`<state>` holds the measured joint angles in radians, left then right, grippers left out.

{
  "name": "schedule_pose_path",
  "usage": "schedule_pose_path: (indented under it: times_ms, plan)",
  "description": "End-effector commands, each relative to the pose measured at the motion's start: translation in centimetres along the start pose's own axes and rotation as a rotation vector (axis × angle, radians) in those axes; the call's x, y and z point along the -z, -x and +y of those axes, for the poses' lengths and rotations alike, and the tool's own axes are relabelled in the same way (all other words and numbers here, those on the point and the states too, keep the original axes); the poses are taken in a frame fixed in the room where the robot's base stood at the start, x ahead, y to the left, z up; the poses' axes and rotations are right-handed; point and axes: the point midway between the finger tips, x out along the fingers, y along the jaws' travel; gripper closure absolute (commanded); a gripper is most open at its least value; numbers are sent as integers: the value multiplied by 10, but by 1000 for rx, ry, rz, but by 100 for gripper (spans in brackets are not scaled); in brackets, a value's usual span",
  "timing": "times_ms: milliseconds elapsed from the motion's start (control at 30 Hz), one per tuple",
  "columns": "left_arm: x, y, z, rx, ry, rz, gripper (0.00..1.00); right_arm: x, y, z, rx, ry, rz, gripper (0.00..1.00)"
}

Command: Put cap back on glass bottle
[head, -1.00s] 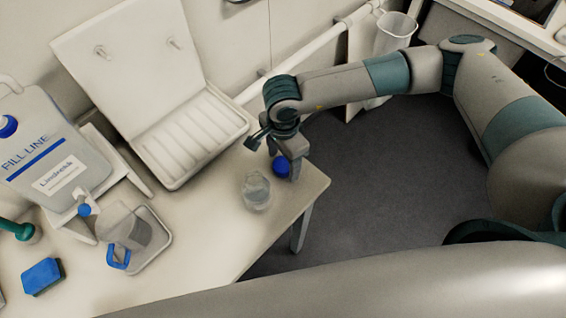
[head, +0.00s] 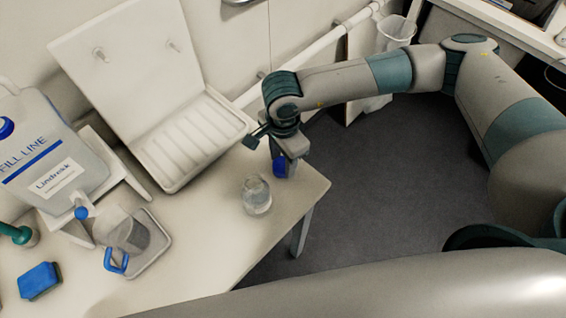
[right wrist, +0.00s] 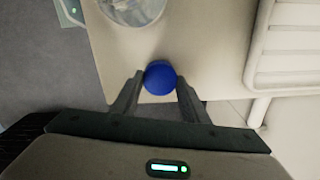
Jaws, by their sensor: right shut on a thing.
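The blue cap (head: 280,166) is between the fingers of my right gripper (head: 284,162), near the table's right corner. In the right wrist view the cap (right wrist: 160,77) shows between the two fingertips of the gripper (right wrist: 159,84), which is shut on it. The cap looks tilted in the head view. The clear glass bottle (head: 257,196) stands upright and uncapped on the table, to the left of and nearer than the cap. Part of the bottle (right wrist: 133,8) also shows at the top of the right wrist view. My left gripper is not in view.
A white drying rack (head: 190,135) stands behind the bottle. A large container (head: 50,150) with a blue tap stands at left, with a blue-handled jug (head: 127,237) on a tray below. A blue sponge (head: 39,281) lies at front left. The table (head: 215,245) is clear around the bottle.

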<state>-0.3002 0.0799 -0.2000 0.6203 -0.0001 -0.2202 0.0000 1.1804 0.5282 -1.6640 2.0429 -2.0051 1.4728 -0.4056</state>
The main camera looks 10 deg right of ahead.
Motion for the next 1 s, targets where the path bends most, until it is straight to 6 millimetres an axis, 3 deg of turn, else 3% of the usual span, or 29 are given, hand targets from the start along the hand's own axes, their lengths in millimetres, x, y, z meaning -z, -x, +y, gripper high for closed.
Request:
schedule_pose_path:
  times_ms: [200, 700, 1000]
  plan:
    - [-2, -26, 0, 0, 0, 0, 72, 1, 26, 1, 5, 3, 0, 80]
    - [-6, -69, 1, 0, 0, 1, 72, 55, 80, 77, 4, 0, 2, 80]
    - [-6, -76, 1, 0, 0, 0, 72, 67, 96, 95, 0, 2, 1, 80]
